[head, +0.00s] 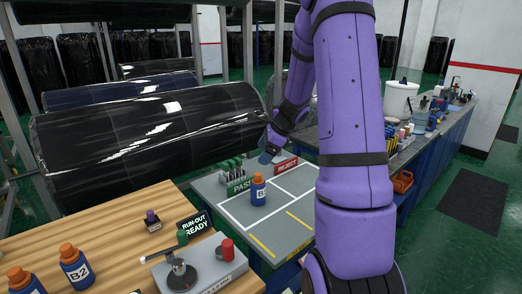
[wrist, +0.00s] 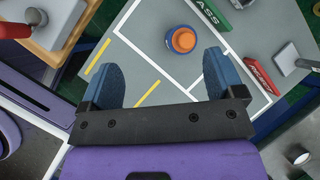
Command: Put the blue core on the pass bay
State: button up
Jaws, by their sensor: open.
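A blue core (head: 258,190) with an orange cap and a white label starting with "B" stands upright on the grey marked board, inside the white-lined pass bay (head: 238,208) beside the PASS sign (head: 238,186). In the wrist view the same core (wrist: 181,40) shows from above, beyond the fingertips. The PASS sign (wrist: 208,14) is just right of it there. My gripper (wrist: 162,58) has its two blue fingers spread wide, with nothing between them. It also shows in the head view (head: 270,153), behind the core and apart from it.
A red REJECT sign (head: 286,166) marks the neighbouring bay. Orange-capped bottles, one labelled B2 (head: 76,267), stand on the wooden table. A run-out gauge (head: 180,272) and its black sign (head: 194,227) are nearby. Large black wrapped rolls (head: 150,132) hang behind.

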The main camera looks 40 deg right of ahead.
jog(key=s+a+r+n+g, duration=0.1)
jog(key=s+a+r+n, duration=0.3)
jog(key=a+r+n, duration=0.4)
jog(key=s+a+r+n, duration=0.4)
jog(key=a+r, duration=0.2)
jog(key=a, duration=0.4)
jog(key=s+a+r+n+h, duration=0.1)
jog(key=s+a+r+n, duration=0.1)
jog(key=s+a+n, duration=0.2)
jog(key=s+a+r+n+t+h, duration=0.1)
jog(key=s+a+r+n+h, duration=0.1)
jog(key=s+n, duration=0.8)
jog(key=s+a+r, duration=0.1)
jog(key=s+a, duration=0.1)
jog(key=s, duration=0.1)
jog(key=shift+s+a, duration=0.2)
jog(key=shift+a, duration=0.15)
jog(key=shift+r, duration=0.1)
